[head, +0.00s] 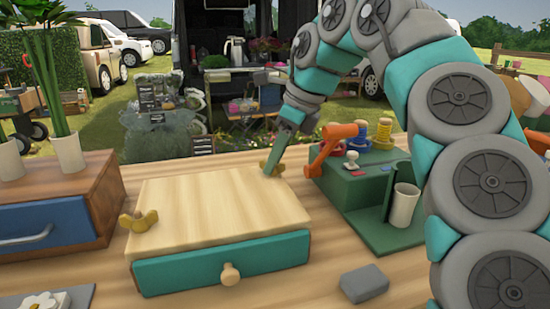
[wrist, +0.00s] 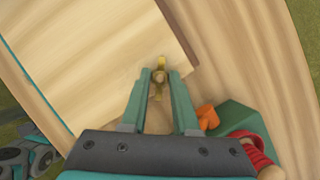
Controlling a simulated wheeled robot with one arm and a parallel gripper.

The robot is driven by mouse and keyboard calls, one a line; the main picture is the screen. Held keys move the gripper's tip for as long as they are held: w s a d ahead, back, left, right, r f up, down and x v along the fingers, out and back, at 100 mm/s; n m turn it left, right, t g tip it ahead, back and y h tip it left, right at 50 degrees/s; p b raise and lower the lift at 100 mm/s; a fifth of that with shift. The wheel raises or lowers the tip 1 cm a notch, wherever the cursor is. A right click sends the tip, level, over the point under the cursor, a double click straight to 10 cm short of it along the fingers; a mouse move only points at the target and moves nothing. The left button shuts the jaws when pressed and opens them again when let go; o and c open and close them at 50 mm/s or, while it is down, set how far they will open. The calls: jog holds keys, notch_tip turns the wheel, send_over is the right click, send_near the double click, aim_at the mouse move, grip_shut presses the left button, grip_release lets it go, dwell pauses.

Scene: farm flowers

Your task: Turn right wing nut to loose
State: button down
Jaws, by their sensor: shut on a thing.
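The right wing nut (head: 265,168) is a small brass-yellow piece at the back right corner of a light wooden board. The board (head: 220,205) lies on top of a box with a teal drawer. The left wing nut (head: 139,221) is at the board's left edge. My gripper (head: 273,170) points down at the right wing nut and partly hides it. In the wrist view, my gripper (wrist: 159,76) has its two green fingers closed around the middle of the right wing nut (wrist: 161,62), with its wings showing beyond and between the fingers.
A green tool stand (head: 370,180) with an orange-handled tool (head: 333,138) and a white cup (head: 403,205) stands close to the right. A grey block (head: 364,283) lies at the front. A wooden box with a blue drawer (head: 40,232) is at the left.

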jog(key=shift+n+g, duration=0.3)
jog(key=shift+n, duration=0.3)
dwell(0.3)
jog(key=c, duration=0.7)
grip_release()
jog(key=shift+s+d+r, duration=0.1)
jog(key=shift+r, duration=0.05)
